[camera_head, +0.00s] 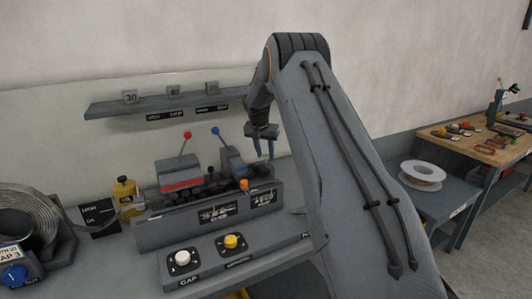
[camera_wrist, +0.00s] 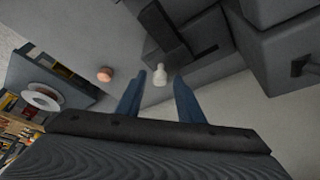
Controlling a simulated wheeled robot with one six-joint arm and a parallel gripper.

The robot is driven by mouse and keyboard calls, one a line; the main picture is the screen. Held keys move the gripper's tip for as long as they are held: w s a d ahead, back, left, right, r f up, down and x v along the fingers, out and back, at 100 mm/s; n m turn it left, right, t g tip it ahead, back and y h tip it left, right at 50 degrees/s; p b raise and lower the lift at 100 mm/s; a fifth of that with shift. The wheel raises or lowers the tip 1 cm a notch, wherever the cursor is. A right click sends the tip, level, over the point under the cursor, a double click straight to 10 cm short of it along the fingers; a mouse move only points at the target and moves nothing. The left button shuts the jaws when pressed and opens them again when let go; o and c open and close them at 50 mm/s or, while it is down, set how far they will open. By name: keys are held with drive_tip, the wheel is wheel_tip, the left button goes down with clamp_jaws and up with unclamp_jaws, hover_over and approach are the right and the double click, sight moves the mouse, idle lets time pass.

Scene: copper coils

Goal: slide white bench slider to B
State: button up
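A small white knob (camera_wrist: 160,76) shows in the wrist view, by a dark block; it looks like the white bench slider. It appears between my fingertips in the picture, but I cannot tell how far beyond them it lies. My gripper (camera_head: 264,156) has two blue fingers, which are apart with nothing visibly held. In the head view it hangs above the right end of the grey bench machine (camera_head: 160,232). I cannot make out the white slider there. No mark B is readable. A round white knob (camera_head: 182,257) sits on the front panel marked GAP.
A red-ball lever (camera_head: 187,135) and a blue-ball lever (camera_head: 215,131) stand on the machine near my gripper. An orange knob (camera_head: 243,184) is close below. A wall shelf (camera_head: 150,108) is behind. A coil (camera_head: 30,215) stands left, and a white spool (camera_head: 422,175) right.

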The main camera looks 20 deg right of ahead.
sight(256, 166)
clamp_jaws()
drive_tip(key=a+b, duration=0.1)
drive_tip(key=a, duration=0.3)
drive_tip(key=shift+s+a+b, duration=0.1)
drive_tip(key=shift+a+b, duration=0.05)
drive_tip(key=shift+b, duration=0.2)
drive_tip(key=shift+o, duration=0.8)
unclamp_jaws()
drive_tip(key=shift+d, duration=0.25)
drive_tip(key=shift+a+r, duration=0.1)
drive_tip(key=shift+a+r, duration=0.1)
drive_tip(key=shift+r, duration=0.25)
drive_tip(key=b+v, duration=0.2)
drive_tip(key=v, duration=0.5)
drive_tip(key=shift+b, duration=0.4)
